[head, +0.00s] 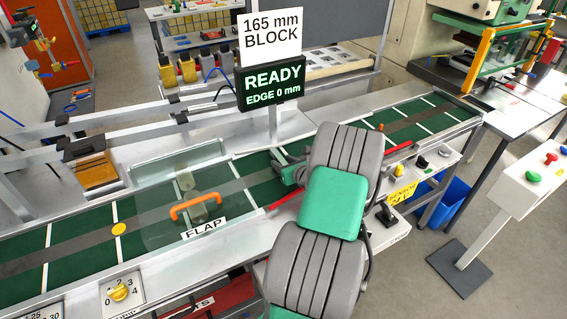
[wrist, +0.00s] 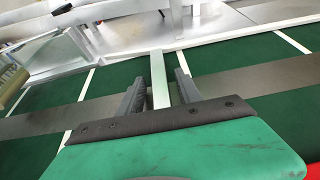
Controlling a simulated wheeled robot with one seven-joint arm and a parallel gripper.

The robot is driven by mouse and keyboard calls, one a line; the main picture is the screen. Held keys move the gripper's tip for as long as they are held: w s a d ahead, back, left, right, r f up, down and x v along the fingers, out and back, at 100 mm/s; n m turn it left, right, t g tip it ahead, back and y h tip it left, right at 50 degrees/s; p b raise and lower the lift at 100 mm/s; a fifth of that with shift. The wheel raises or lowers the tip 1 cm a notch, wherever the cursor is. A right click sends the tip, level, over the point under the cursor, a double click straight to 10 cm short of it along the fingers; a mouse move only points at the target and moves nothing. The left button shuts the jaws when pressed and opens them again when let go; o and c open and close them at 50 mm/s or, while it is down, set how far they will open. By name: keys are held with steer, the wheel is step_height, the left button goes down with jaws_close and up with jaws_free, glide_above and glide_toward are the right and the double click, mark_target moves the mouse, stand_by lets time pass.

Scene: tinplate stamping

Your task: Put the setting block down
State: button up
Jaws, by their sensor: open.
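A long, pale metal bar that looks like the setting block (wrist: 160,82) lies between my gripper's fingers in the wrist view. Its far end reaches the pale far rail (wrist: 215,32), and its near end is hidden by my gripper's dark front. My gripper (wrist: 157,76) is open, with one dark finger on each side of the bar. I cannot tell whether either finger touches it. In the head view my gripper (head: 284,166) is low over the green belt (head: 70,235), below the sign post, and the bar is mostly hidden there.
A sign (head: 271,36) reads 165 mm BLOCK; the display (head: 272,88) below reads READY, EDGE 0 mm. A clear flap (head: 155,225) with an orange handle (head: 195,205) covers the belt to the left. The belt's right stretch (head: 430,112) is mostly clear. A button pedestal (head: 510,195) stands at right.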

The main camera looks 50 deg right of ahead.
steer(key=shift+s+r+p, duration=0.2)
steer(key=shift+r+p, duration=0.1)
steer(key=shift+r, duration=0.05)
steer(key=p+v, duration=0.5)
steer(key=v, duration=0.6)
steer(key=shift+s+a, duration=0.1)
steer(key=shift+s, duration=0.15)
